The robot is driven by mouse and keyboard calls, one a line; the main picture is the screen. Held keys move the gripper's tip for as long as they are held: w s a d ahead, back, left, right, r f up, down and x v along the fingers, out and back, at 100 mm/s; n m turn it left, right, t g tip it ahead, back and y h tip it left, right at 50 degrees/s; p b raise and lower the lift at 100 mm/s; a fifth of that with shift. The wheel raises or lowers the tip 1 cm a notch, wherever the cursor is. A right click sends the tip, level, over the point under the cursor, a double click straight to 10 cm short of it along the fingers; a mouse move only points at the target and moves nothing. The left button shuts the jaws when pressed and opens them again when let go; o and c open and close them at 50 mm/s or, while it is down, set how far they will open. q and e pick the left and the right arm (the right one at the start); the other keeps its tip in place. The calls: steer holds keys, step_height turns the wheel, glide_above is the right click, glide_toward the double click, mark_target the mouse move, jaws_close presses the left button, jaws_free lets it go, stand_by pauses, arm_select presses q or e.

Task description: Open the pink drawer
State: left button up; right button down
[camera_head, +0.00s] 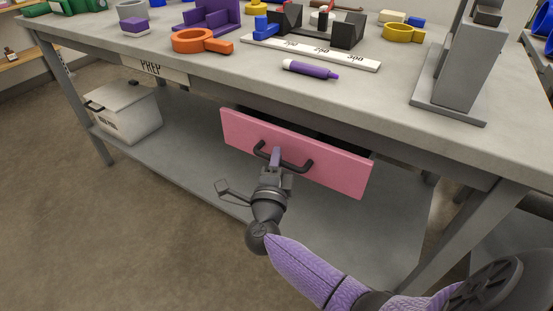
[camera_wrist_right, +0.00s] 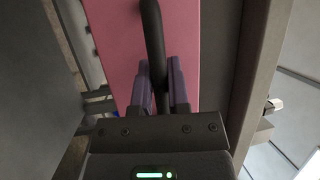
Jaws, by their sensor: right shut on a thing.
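The pink drawer (camera_head: 295,153) hangs under the front edge of the workbench in the head view, and its front stands out from the bench with a dark gap behind its top edge. A black bar handle (camera_head: 284,160) runs across its front. My right gripper (camera_head: 275,160) is at the left part of the handle, with its fingers shut on it. In the right wrist view the pink front (camera_wrist_right: 112,45) fills the upper left, and the handle (camera_wrist_right: 153,40) runs down between the fingers (camera_wrist_right: 162,90). My left gripper is not in view.
The workbench top (camera_head: 400,90) holds an orange ring clamp (camera_head: 200,41), a purple marker (camera_head: 312,70), a ruler block (camera_head: 310,53) and a grey stand (camera_head: 457,75). A white lidded bin (camera_head: 125,112) stands on the lower shelf (camera_head: 190,165). The floor in front is clear.

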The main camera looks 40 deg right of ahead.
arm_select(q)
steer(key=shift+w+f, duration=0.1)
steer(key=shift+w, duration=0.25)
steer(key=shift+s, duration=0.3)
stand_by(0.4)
